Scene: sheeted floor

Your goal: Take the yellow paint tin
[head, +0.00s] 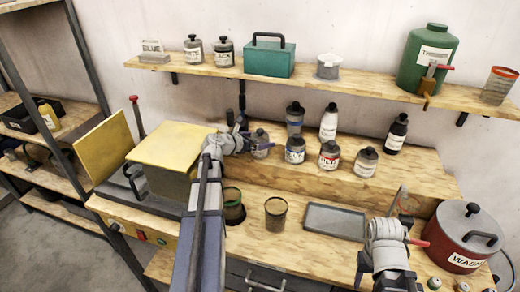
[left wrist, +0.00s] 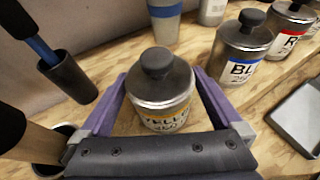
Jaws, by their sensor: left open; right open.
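The yellow paint tin (left wrist: 160,92) is a grey metal tin with a dark cap and a yellow-edged label reading "YELLO", upright on wood in the left wrist view. In the head view the tin (head: 260,137) stands at the left end of the raised step, partly covered by my gripper. My left gripper (head: 258,147) is open, with its purple fingers on either side of the tin; whether they touch it I cannot tell. My right gripper (head: 385,280) is open and empty at the lower right, above the bench front, its tips hard to make out.
The blue tin (head: 295,150) and red tin (head: 329,155) stand right of the yellow one, with a grey tin (head: 365,162) beyond. Bottles stand behind. A yellow-lidded box (head: 172,146) is at left; a grey tray (head: 334,221) and red pot (head: 462,237) are at right.

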